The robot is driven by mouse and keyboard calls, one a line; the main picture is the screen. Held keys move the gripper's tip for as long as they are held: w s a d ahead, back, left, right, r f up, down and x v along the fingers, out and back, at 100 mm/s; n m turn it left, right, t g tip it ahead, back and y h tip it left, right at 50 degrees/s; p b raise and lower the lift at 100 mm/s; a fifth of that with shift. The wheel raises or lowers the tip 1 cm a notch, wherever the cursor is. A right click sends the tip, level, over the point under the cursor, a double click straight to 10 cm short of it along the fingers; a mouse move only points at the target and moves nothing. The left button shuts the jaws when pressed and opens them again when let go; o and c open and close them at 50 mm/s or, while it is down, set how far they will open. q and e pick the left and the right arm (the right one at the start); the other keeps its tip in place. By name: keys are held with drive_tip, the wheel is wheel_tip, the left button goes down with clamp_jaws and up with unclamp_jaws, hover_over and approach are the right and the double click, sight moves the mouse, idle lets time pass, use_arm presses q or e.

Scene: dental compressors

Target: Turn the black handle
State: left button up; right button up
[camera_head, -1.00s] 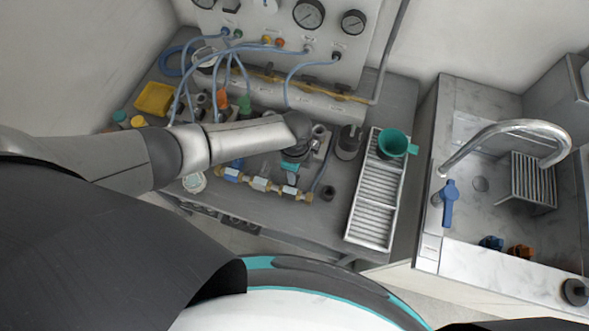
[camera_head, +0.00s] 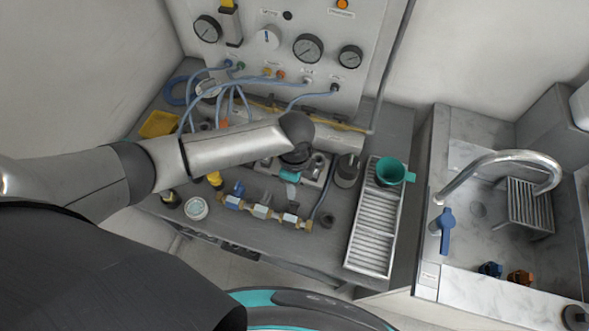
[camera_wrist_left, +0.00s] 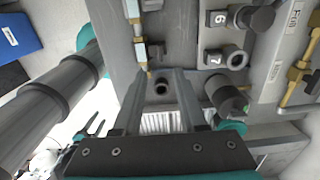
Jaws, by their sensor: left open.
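My left gripper (camera_head: 291,190) hangs over the grey workbench, partly hidden under its wrist in the head view. In the wrist view its fingers (camera_wrist_left: 166,78) are apart with nothing held; a small black ring (camera_wrist_left: 161,88) shows below between them. Another black knob (camera_wrist_left: 256,18) sits by the label 6. I cannot tell which dark part is the black handle. My right gripper is out of view.
A brass valve row (camera_head: 262,212) lies in front of the gripper. Blue hoses (camera_head: 232,84) and a gauge panel (camera_head: 330,20) are behind. A sink with a tap (camera_head: 500,160) is far right.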

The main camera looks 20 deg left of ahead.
use_arm(q)
drive_tip(key=shift+r, duration=2.75)
